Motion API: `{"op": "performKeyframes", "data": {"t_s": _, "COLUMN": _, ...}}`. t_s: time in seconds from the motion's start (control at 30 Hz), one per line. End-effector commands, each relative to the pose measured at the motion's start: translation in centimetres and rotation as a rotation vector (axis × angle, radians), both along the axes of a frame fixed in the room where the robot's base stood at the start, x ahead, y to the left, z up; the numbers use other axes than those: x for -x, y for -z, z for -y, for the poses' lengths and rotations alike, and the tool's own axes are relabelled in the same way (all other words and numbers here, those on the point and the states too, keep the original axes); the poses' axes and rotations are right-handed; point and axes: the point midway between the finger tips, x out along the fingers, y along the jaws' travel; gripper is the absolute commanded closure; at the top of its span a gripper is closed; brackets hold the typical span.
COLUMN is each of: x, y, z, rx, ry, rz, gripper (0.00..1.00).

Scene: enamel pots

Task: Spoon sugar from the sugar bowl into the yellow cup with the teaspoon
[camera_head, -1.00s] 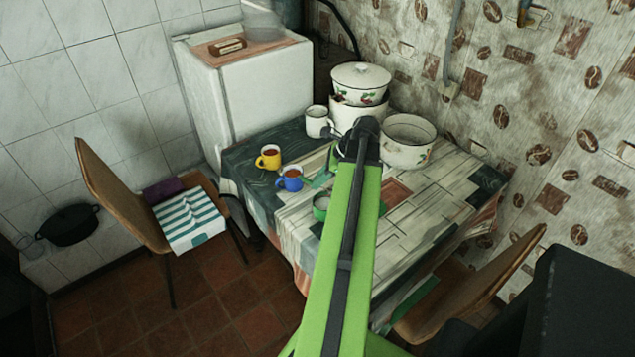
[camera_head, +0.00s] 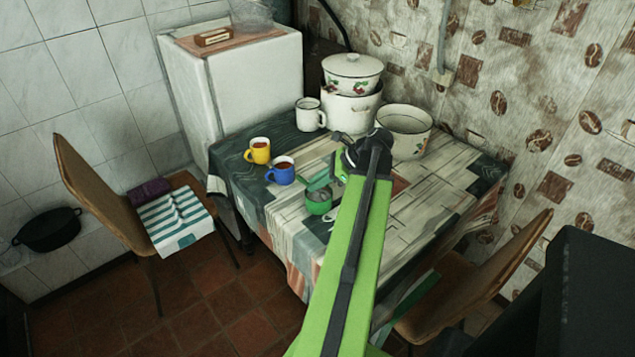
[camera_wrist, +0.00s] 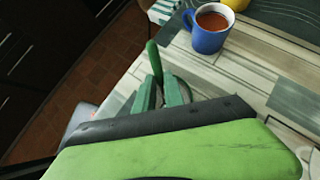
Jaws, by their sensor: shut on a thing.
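The yellow cup (camera_head: 258,153) with brown drink stands upright at the table's left edge; its edge also shows at the top of the wrist view (camera_wrist: 236,4). My gripper (camera_wrist: 161,86) is shut on the green teaspoon (camera_wrist: 153,60), whose handle sticks up past the fingers. The spoon's bowl end is hidden. In the head view my gripper (camera_head: 320,181) is just behind the sugar bowl, partly behind my arm; whether they touch is unclear.
A blue cup (camera_head: 281,171) of brown drink stands between the yellow cup and the sugar bowl. A white mug (camera_head: 309,114), stacked enamel pots (camera_head: 350,108) and an open pot (camera_head: 404,131) stand at the back. The table's left front is clear.

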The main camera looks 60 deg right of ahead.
Motion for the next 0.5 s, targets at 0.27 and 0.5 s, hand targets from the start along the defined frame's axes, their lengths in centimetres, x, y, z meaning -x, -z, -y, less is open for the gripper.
{"op": "performKeyframes", "data": {"t_s": 0.27, "x": 0.0, "y": 0.4, "z": 0.0, "rx": 0.0, "ry": 0.0, "rz": 0.0, "gripper": 1.0}}
{"op": "performKeyframes", "data": {"t_s": 0.5, "x": 0.0, "y": -1.9, "z": 0.0, "rx": 0.001, "ry": -0.001, "rz": 0.0, "gripper": 1.0}}
